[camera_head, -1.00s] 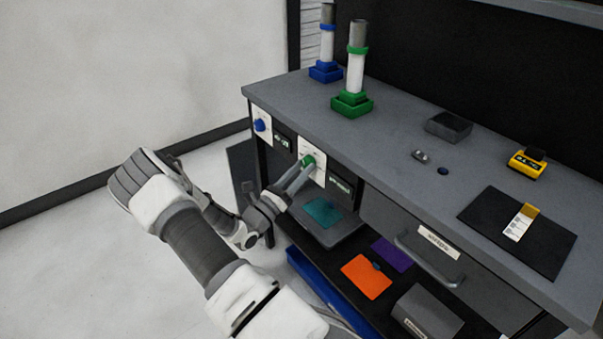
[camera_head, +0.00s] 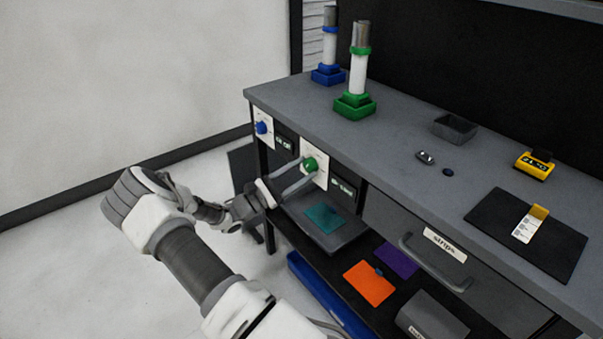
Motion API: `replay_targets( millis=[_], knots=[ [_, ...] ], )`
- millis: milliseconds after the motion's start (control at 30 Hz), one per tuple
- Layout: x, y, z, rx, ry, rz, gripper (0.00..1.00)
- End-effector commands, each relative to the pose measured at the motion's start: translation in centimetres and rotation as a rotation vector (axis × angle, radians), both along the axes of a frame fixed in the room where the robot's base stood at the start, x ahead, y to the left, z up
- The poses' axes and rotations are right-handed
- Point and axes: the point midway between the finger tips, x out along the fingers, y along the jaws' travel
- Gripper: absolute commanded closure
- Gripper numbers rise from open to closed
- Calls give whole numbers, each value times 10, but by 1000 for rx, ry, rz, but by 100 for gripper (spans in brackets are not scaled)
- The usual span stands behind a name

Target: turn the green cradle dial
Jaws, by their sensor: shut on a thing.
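The green cradle dial (camera_head: 310,164) is a round knob on a white plate on the front of the grey bench. My gripper (camera_head: 300,178) reaches it from the lower left, with its two fingers shut on the dial. The green cradle (camera_head: 355,105) stands on the bench top above the dial and holds an upright white and grey cylinder. A dark display (camera_head: 344,191) is just right of the dial; its text is too small to read.
A blue dial (camera_head: 262,127) sits further left on the bench front, below the blue cradle (camera_head: 328,74). A tray with a teal sheet (camera_head: 325,217) juts out below my gripper. A drawer handle (camera_head: 434,262) sticks out to the right. The floor at left is clear.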

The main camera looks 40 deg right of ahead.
Motion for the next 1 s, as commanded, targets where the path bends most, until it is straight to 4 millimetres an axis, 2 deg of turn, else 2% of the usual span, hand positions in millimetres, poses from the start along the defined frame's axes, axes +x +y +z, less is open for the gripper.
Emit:
replay_targets(
  millis=[233, 700, 733, 867, 1000],
  knots=[
    [1, -1, 1, -8, -64, 2, 100],
    [1, -1, 1, -9, -75, 1, 100],
    [1, -1, 1, -9, -75, 1, 45],
    [1, -1, 1, -9, -75, 1, 22],
    [1, -1, 1, -8, -74, 1, 20]
  ],
)
